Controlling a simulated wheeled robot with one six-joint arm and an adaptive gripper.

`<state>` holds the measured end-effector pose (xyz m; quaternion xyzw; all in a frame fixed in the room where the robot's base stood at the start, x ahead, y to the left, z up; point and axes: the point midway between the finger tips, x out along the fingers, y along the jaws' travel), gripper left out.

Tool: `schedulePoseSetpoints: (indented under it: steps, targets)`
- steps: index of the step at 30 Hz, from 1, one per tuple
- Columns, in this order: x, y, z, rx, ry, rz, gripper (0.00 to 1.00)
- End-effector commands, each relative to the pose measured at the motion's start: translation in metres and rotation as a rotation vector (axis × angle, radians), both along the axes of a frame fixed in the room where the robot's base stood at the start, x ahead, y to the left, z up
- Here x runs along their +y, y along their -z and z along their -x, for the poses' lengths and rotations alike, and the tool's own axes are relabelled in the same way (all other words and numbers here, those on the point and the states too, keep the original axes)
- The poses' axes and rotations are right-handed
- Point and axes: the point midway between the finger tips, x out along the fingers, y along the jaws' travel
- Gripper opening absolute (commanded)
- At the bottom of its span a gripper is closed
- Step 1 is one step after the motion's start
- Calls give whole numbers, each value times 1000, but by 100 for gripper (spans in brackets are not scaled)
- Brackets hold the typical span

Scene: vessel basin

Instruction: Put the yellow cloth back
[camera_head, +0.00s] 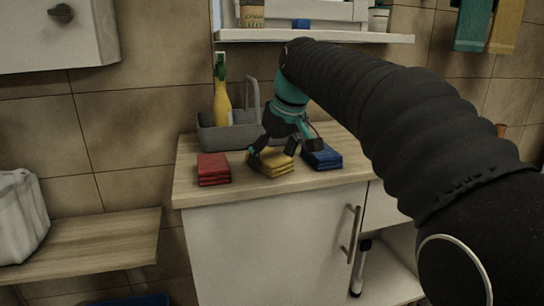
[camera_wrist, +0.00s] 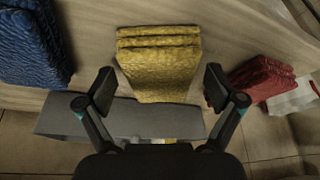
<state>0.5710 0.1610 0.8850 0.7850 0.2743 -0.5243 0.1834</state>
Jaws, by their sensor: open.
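The folded yellow cloth (camera_head: 271,162) lies on the wooden counter between a red and a blue cloth. My gripper (camera_head: 275,158) is over it, seen in the head view with its fingers at the cloth's two sides, partly covering it. In the wrist view the yellow cloth (camera_wrist: 160,65) lies ahead between my open fingers (camera_wrist: 158,90), with a gap on each side. I cannot tell how far the fingertips are above the counter.
A folded red cloth (camera_head: 213,168) lies to the left and a folded blue cloth (camera_head: 322,157) to the right. A grey caddy (camera_head: 215,136) with a yellow spray bottle (camera_head: 221,103) stands behind. A shelf (camera_head: 340,37) hangs above. The front counter strip is clear.

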Motion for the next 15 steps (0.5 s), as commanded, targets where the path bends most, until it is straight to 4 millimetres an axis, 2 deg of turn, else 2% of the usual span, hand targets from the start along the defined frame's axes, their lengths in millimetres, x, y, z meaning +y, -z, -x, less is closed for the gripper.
schedulePoseSetpoints:
  steps: [5, 15]
  targets:
    - [-2, -11, 2, -2, 0, -1, 93]
    - [-17, -71, 21, -3, 2, -1, 93]
